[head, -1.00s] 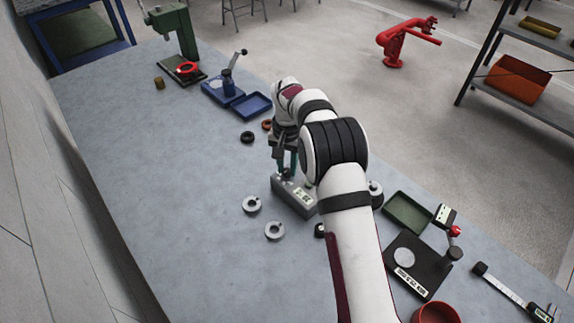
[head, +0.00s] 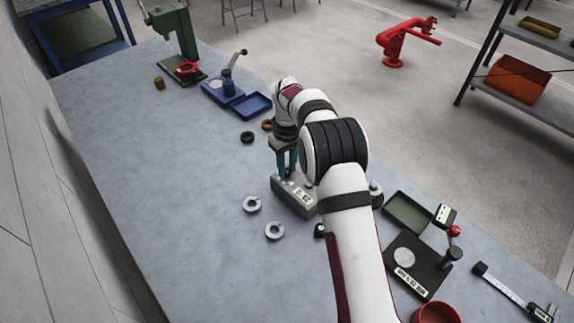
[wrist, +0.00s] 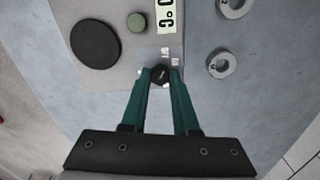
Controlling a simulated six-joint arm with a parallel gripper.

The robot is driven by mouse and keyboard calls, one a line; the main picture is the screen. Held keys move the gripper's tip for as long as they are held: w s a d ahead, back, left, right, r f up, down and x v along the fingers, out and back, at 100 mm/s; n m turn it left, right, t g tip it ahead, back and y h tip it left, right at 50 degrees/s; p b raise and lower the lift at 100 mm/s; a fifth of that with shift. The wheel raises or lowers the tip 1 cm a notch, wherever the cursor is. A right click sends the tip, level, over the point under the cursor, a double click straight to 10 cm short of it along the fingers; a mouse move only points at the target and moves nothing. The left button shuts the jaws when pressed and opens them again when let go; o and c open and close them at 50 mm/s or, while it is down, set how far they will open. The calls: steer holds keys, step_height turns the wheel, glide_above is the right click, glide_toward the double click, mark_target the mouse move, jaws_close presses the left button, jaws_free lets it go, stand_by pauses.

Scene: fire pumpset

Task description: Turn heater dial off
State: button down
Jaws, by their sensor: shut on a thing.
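The heater (head: 293,196) is a grey box with a labelled front, standing on the bench under my arm. In the wrist view its grey top (wrist: 117,69) carries a large dark disc (wrist: 95,44), a small green button (wrist: 137,22), a pale display (wrist: 166,14) and a small black dial (wrist: 160,74). My gripper (wrist: 160,78) has green fingers, which are shut on the dial from both sides. Small white marks lie beside the dial. In the head view my gripper (head: 287,172) points down at the heater, and the dial is hard to make out there.
Two grey metal rings (head: 252,204) (head: 274,230) lie left of the heater. A black ring (head: 247,137) and an orange ring lie behind it. A green tray (head: 408,212) and a black stand (head: 418,264) are to the right. The bench's left side is clear.

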mark_target(287, 170)
steer(key=shift+n, duration=0.9)
steer(key=c, duration=0.7)
jaws_free()
step_height(287, 170, up, 16)
steer(key=shift+f, duration=0.1)
